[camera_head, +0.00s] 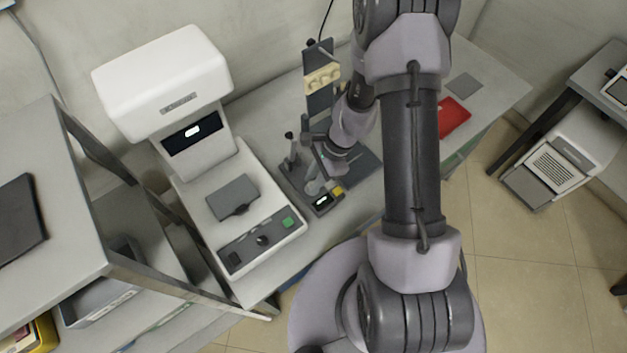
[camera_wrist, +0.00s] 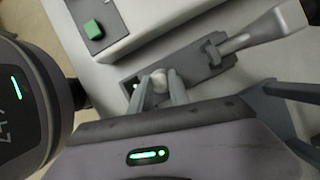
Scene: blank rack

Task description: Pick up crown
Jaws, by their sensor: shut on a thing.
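The crown (camera_wrist: 159,80) is a small, pale, rounded piece in the wrist view, between the tips of my two grey fingers. My gripper (camera_wrist: 160,88) is shut on it. Below the crown is the dark base of a small bench device (camera_wrist: 207,58), and I cannot tell whether the crown still touches it. In the head view my gripper (camera_head: 318,158) is at this small device (camera_head: 325,202), which has a yellow button and a little display. The crown cannot be made out there.
A white machine (camera_head: 165,75) with a grey pad and a green button (camera_head: 288,223) stands left of my gripper. A dark upright panel (camera_head: 319,95) with beige pieces rises behind it. A red item (camera_head: 454,117) and a grey square (camera_head: 464,86) lie on the bench at right.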

